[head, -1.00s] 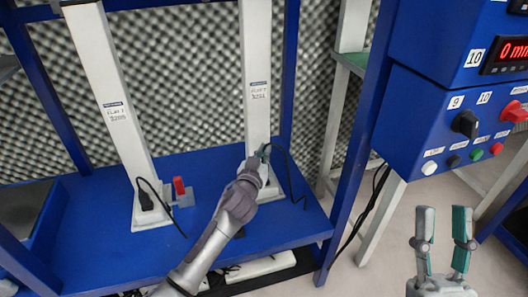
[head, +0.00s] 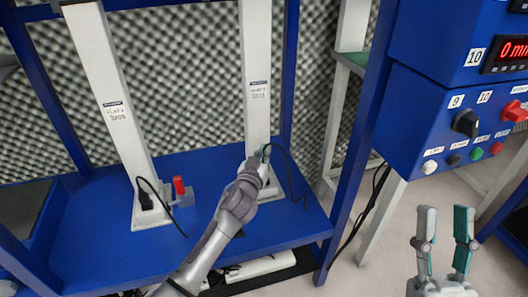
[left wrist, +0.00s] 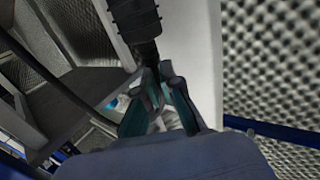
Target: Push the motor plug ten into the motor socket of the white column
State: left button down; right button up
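The right white column (head: 258,90) stands on the blue bench. My left gripper (head: 263,153) is at the column's lower front, and a black cable (head: 288,160) loops from it to the right. In the left wrist view a black ribbed plug (left wrist: 136,22) lies at the fingertips of the left gripper (left wrist: 166,70), beside the white column (left wrist: 188,60). The fingers converge on it and look shut on it. The motor socket is hidden behind my gripper, so I cannot tell how far the plug is in. My right gripper (head: 444,210) is open and empty.
A left white column (head: 110,90) has a black plug (head: 145,200) with cable at its foot, beside a red-handled part (head: 179,187). A blue control box (head: 450,110) with knobs and buttons is at the right. Blue frame posts flank the bench (head: 200,160).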

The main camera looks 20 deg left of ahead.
jog(key=shift+w+f, duration=0.15)
jog(key=shift+w, duration=0.05)
dwell(0.6)
jog(key=shift+w+f+g, duration=0.15)
jog(key=shift+w+g, duration=0.05)
jog(key=shift+g, duration=0.1)
jog(key=shift+w, duration=0.1)
dwell(0.4)
jog(key=shift+w+f+g, duration=0.15)
jog(key=shift+f+g, duration=0.1)
jog(key=shift+g, duration=0.05)
